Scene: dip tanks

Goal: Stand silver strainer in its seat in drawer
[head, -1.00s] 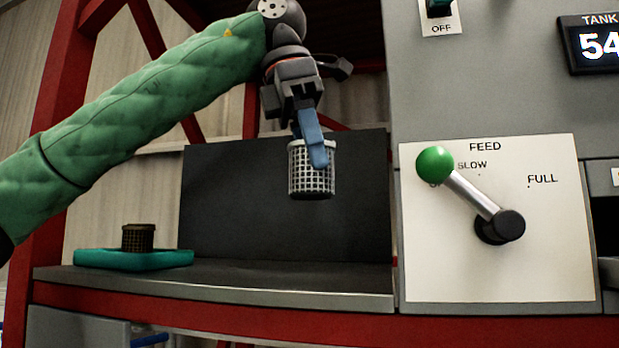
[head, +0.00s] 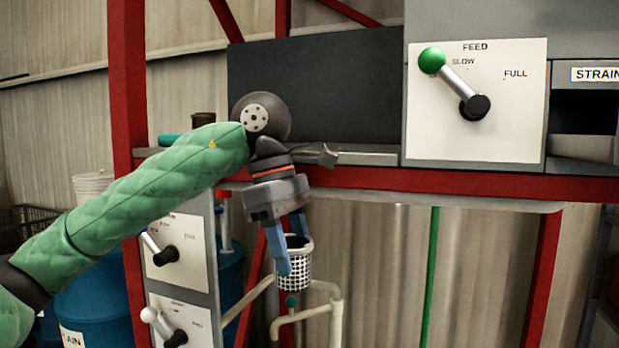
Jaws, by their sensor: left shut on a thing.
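The silver strainer (head: 297,268) is a small mesh basket with an open top, hanging roughly upright in the air. My left gripper (head: 292,250) is shut on its rim, with one blue finger outside the near wall and the other at the back. Gripper and strainer are in front of and below the shelf edge. At the right edge, a label starting "STRAIN" (head: 597,74) sits above a dark opening (head: 585,112), cut off by the frame. I cannot make out the drawer's seat. My right gripper is not in view.
The FEED panel (head: 430,125) has a green-knobbed lever (head: 432,61) at SLOW. Pipes (head: 335,310) and a green rod (head: 429,270) stand below the shelf.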

